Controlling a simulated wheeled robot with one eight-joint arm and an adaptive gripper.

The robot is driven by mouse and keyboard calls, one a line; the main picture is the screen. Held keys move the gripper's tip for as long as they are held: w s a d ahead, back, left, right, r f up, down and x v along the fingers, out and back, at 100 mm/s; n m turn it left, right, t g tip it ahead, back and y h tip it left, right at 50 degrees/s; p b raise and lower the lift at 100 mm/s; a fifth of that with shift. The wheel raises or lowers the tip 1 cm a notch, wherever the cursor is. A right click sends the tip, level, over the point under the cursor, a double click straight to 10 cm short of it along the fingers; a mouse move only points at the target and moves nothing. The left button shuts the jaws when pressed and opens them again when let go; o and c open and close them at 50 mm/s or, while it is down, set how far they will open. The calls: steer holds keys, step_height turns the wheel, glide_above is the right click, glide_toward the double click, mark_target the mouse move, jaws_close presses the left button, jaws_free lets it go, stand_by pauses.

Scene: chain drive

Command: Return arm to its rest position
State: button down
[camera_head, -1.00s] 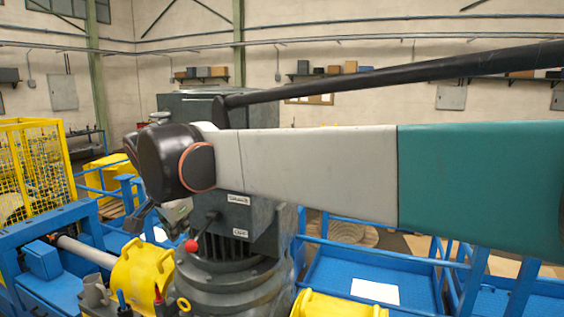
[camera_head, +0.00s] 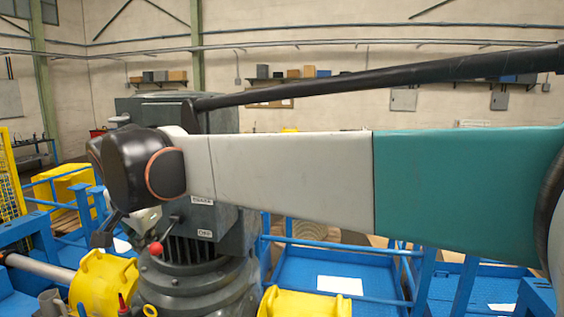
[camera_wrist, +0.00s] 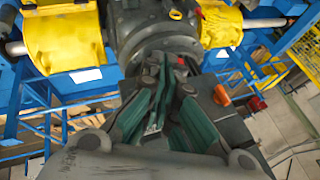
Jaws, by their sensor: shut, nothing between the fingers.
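My arm, with a grey and a teal link, stretches across the head view from the right edge to a black wrist joint at left. My gripper shows in the wrist view (camera_wrist: 172,72), its green-padded fingers shut with nothing held. In the head view only a dark part of it shows below the black joint, and its fingertips cannot be made out. Beyond the fingertips in the wrist view is the dark grey drive unit (camera_wrist: 155,25). In the head view this unit (camera_head: 205,275) stands behind and below my arm, with a red-knobbed lever. Whether the arm touches it cannot be told.
Yellow guards (camera_head: 105,280) flank the drive unit, with a metal shaft at left. Blue railings and platforms (camera_head: 300,270) surround it. A white sheet (camera_head: 340,285) lies on a blue platform. A shelf with boxes runs along the back wall. Bare floor shows at the wrist view's lower right.

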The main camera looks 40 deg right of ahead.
steer(key=s+d+f+n+b, duration=0.1)
steer(key=s+f+n+b, duration=0.3)
steer(key=f, duration=1.2)
steer(key=s+f+n+y+b, duration=0.1)
steer(key=s+f+n+b, duration=0.3)
steer(key=s+f+b, duration=0.7)
steer(key=s+d+f+n+b, duration=0.1)
steer(key=s+f+n+b, duration=0.4)
steer(key=f+b, duration=1.1)
step_height(320, 180, down, 6)
steer(key=s, duration=0.2)
steer(key=shift+s+d+r+t+y, duration=0.25)
steer(key=shift+s+d+t+y, duration=0.1)
steer(key=shift+t+y, duration=0.05)
